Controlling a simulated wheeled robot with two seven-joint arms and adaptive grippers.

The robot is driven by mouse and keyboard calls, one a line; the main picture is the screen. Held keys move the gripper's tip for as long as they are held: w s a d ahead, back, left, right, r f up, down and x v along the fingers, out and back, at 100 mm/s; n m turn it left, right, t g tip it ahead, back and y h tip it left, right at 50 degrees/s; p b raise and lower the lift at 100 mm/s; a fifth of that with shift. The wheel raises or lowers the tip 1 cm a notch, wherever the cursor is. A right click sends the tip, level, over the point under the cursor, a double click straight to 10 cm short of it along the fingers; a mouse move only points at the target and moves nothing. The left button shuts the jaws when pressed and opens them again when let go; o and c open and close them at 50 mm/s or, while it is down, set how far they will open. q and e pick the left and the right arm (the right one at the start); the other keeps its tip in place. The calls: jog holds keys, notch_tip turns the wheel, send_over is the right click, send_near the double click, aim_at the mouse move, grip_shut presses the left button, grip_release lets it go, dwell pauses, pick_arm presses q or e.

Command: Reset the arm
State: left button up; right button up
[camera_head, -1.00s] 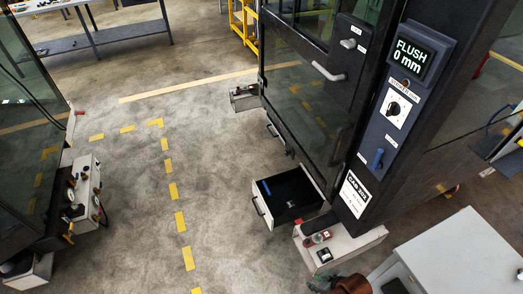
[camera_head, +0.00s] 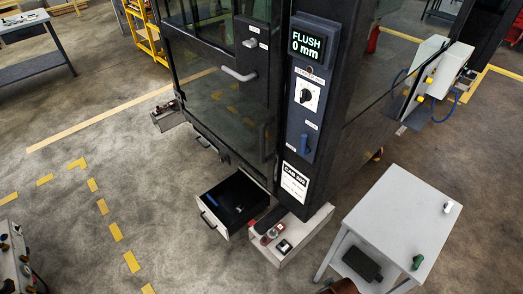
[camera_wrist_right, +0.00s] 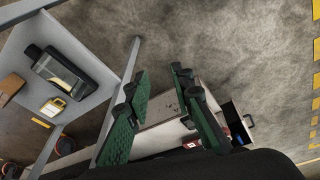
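My right gripper (camera_wrist_right: 165,97) shows in the right wrist view with its green padded fingers spread apart and nothing between them. It hangs above a long pale ledge and the floor. I cannot make out either gripper in the head view. Below the display are a dark knob on a white plate (camera_head: 307,95) and a blue handle (camera_head: 306,143).
An open drawer (camera_head: 210,221) juts from the cab's base, beside a white ledge (camera_head: 287,250) with red buttons. A grey table (camera_head: 400,215) stands at right, with a dark case (camera_head: 362,264) on its lower shelf.

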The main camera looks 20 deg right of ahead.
jog(key=s+a+f+g, duration=0.1)
jog(key=s+f, duration=0.3)
jog(key=f, duration=0.9)
jog(key=s+f, duration=0.4)
jog(key=f, duration=0.8)
jog(key=s+f, duration=0.5)
jog(key=s, duration=0.3)
jog(key=s+f+n+g, duration=0.1)
jog(key=s+f, duration=0.4)
jog(key=s, duration=0.3)
jog(key=shift+s+f+y, duration=0.2)
jog(key=shift+f+y, duration=0.1)
jog(key=shift+f, duration=0.1)
jog(key=shift+c, duration=0.7)
